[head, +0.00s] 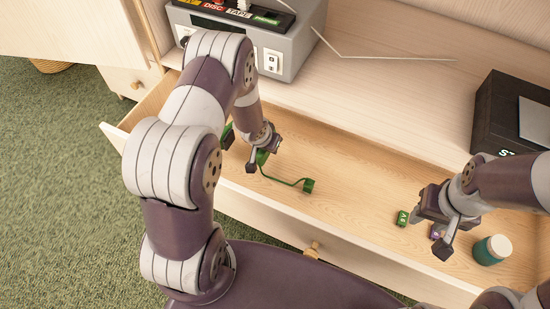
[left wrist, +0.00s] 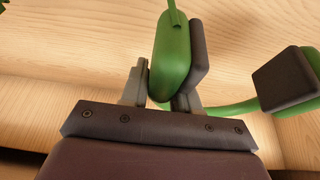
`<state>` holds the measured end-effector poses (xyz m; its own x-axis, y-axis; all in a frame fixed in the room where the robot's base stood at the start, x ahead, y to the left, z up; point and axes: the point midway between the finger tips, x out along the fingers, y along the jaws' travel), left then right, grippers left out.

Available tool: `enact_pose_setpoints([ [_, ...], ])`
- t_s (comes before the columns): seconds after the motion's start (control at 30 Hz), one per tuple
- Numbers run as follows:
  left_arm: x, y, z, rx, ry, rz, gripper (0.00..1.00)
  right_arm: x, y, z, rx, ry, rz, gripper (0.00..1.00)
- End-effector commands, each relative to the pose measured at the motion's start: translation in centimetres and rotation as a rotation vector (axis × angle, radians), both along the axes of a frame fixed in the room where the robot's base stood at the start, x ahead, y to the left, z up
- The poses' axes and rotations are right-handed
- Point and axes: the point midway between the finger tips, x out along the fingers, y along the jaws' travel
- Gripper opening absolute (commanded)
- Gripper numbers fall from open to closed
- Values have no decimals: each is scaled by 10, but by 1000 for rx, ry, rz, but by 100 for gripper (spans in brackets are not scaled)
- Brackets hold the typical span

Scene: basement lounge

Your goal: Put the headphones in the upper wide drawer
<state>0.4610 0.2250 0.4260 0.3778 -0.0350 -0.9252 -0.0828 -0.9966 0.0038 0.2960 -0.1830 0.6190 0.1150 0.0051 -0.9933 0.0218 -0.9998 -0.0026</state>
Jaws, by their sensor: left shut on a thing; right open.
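The second cup's dark pad (left wrist: 287,80) shows at the right there. I cannot tell whether the headphones touch the drawer floor. My right gripper (head: 440,225) is open above the drawer's right part.
A small green box (head: 402,218), a small purple box (head: 437,232) and a teal jar with a pale lid (head: 492,250) are in the drawer's right part. A grey unit (head: 250,50) and a black box (head: 510,110) stand on the cabinet top. The drawer's middle floor is clear.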

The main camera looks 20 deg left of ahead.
Motion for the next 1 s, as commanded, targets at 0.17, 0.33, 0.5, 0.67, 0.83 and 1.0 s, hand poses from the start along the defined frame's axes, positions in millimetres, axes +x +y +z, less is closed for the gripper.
enact_pose_setpoints([
  [0.17,0,0,-30,0,-1,0,0,0,0,-21,0,-1,0,43],
  [0.33,1,0,-41,0,-3,0,0,0,0,-26,0,-1,0,43],
  [0.5,0,0,-41,0,-2,0,0,0,0,-26,0,-1,0,43],
  [0.67,0,0,-44,0,-1,0,50,0,0,-27,0,-1,0,43],
  [0.83,0,0,-43,0,-1,0,56,0,0,-27,0,-1,0,43],
  [1.0,0,0,-39,0,-2,0,56,0,0,-23,0,-1,0,43],
])
